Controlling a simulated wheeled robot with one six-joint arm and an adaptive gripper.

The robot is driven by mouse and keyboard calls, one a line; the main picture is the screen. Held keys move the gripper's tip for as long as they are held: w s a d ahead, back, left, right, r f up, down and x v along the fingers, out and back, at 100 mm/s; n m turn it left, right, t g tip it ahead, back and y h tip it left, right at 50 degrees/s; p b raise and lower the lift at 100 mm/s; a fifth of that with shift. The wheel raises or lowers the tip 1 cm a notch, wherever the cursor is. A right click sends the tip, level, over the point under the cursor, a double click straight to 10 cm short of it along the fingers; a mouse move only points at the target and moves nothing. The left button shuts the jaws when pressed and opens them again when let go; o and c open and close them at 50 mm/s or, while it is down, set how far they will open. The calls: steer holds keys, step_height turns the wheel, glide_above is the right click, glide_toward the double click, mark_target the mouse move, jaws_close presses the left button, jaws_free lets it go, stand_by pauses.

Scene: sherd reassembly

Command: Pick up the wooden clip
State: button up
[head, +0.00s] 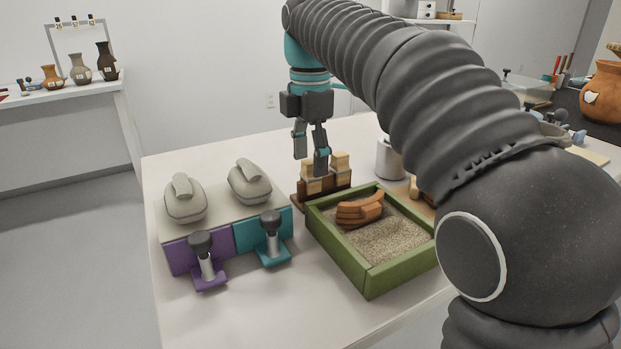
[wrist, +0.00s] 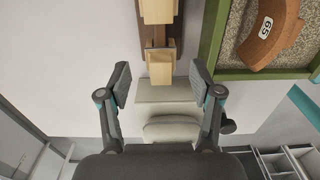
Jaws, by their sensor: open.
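Pale wooden clips stand on a dark brown rack (head: 299,197) behind the sand tray. The nearer wooden clip (head: 312,185) is partly behind the tray's corner region, with another clip (head: 341,161) to its right. My gripper (head: 310,156) points down above the rack, open and empty. In the wrist view, one wooden clip (wrist: 160,68) lies just beyond and between the open fingertips (wrist: 160,82), and a second clip (wrist: 158,10) is further up the rack. I cannot tell the exact height gap between the fingers and the clip.
A green tray (head: 345,262) of sand holds an orange sherd (head: 360,210), right of the rack. Two grey lidded-looking forms (head: 186,205) sit on a stand at left, with purple and teal holders (head: 271,243) in front. A pale cylinder (head: 389,160) stands behind the tray.

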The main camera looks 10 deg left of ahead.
mark_target(311, 173)
step_height(311, 173, down, 4)
steer(key=shift+f+b, duration=0.2)
steer(key=shift+b, duration=0.3)
steer(key=c, duration=0.8)
steer(key=shift+c, duration=0.2)
steer(key=shift+r, duration=0.1)
